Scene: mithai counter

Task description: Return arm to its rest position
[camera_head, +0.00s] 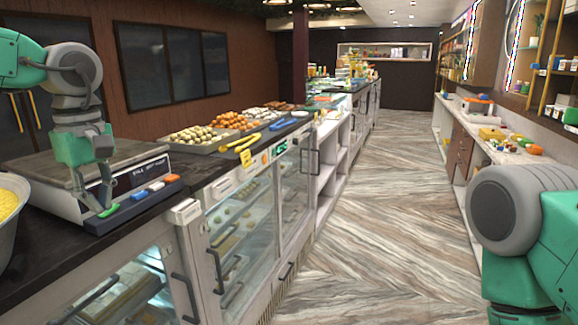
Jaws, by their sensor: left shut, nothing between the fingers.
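My left gripper (106,209) hangs pointing down at the front edge of a weighing scale (75,200), on the left of the counter. Its fingers are shut with nothing between them, close to the scale's front panel and its coloured buttons. I cannot tell whether they touch the panel. My left arm comes in from the left edge above the scale. My right arm fills the lower right of the view, and its gripper is out of the picture.
A bowl of yellow food (8,215) stands at the left edge beside the scale. Trays of sweets (205,148), yellow tongs (241,143) and blue tongs (284,124) lie further along the counter. A glass display case (240,240) is below. The floor aisle (370,220) is clear.

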